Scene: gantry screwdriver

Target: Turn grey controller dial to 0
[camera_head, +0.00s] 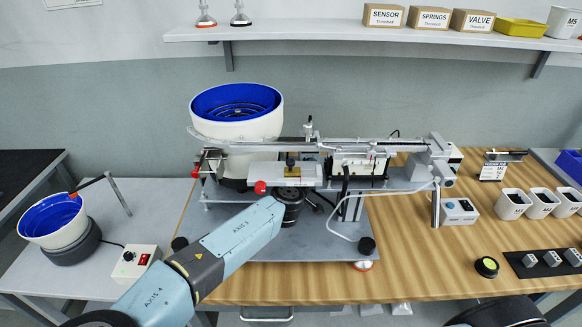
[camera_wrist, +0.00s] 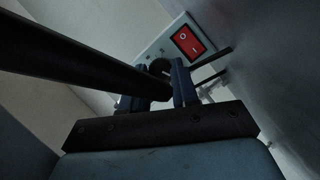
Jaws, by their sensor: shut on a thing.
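The grey controller (camera_wrist: 205,22) shows in the wrist view as a pale box with a red rocker switch on its face. Its dark round dial (camera_wrist: 158,67) sits beside the switch. My gripper (camera_wrist: 150,80) is shut on the dial, with one finger on each side of it. A dark bar in the foreground hides part of the dial and left finger. The dial's marks and setting cannot be read. In the head view my arm reaches to the middle of the bench, and the gripper and the held dial are hidden there.
A feeder with a blue-lined bowl (camera_head: 236,103) and a metal rail stands above the bench's grey plate (camera_head: 262,246). A box with a red switch (camera_head: 136,261) sits on the left table. The wooden bench front (camera_head: 420,271) is mostly clear.

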